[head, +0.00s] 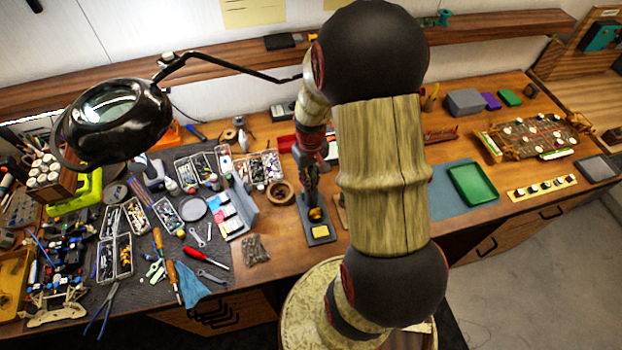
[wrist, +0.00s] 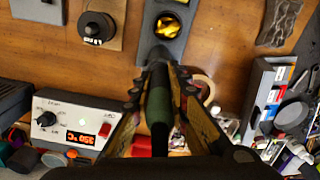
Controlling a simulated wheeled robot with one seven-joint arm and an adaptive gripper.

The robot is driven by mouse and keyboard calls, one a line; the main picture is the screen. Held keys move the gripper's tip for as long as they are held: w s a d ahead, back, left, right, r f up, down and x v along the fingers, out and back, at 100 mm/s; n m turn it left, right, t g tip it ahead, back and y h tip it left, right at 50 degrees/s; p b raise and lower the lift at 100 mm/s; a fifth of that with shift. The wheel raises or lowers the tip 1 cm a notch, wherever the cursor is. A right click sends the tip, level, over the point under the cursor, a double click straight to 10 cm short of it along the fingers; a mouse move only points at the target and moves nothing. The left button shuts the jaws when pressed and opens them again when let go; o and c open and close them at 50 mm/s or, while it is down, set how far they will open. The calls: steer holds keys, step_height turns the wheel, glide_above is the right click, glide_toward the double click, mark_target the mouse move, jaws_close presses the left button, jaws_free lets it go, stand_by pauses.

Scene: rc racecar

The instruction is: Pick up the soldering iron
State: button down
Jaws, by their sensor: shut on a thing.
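The soldering iron (wrist: 158,108), with a dark green and black handle, lies between the two fingers of my gripper (wrist: 161,92) in the wrist view. The fingers are shut on its handle. Its far end points toward the grey stand (wrist: 152,50), which has golden wire wool in it; I cannot tell whether the tip still touches the stand. In the head view my gripper (head: 309,178) is just above the stand (head: 318,234), which has a yellow sponge on its base. The iron is hard to make out there.
A white soldering station (wrist: 75,118) with a lit red display stands left in the wrist view. A blue and white box (head: 236,213) and a round wooden bowl (head: 280,192) are left of the stand. A magnifier lamp (head: 117,118) overhangs the crowded left bench.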

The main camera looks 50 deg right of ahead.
step_height(320, 180, up, 18)
steer(key=shift+r+p, duration=0.1)
steer(key=shift+p, duration=0.35)
stand_by(0.4)
